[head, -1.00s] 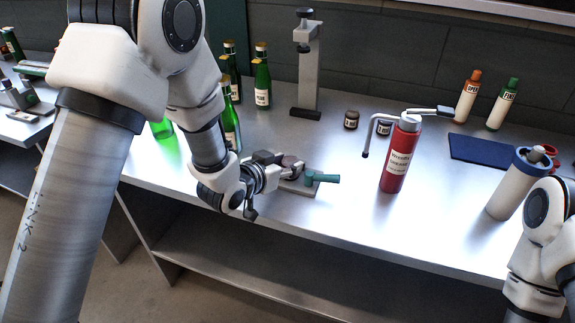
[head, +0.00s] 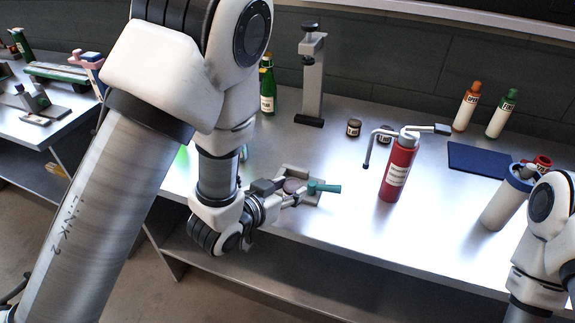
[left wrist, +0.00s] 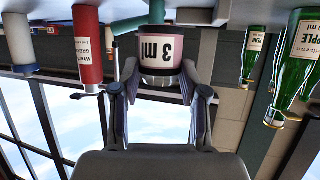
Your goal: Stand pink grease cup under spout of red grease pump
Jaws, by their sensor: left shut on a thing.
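In the head view the cup (head: 292,186) is a small dark top between the fingers of the left gripper (head: 288,192), close to a grey fixture (head: 312,199). I cannot tell whether it touches the fixture. The red grease pump (head: 397,172) stands upright to the right; its bent spout (head: 368,150) hangs on its left side. My right gripper is out of view.
A teal-handled part (head: 325,188) lies at the fixture beside the cup. A grey stand (head: 313,80) and small dark jars (head: 353,128) are behind. A blue mat (head: 480,158) and a white canister with a blue rim (head: 503,205) are at right.

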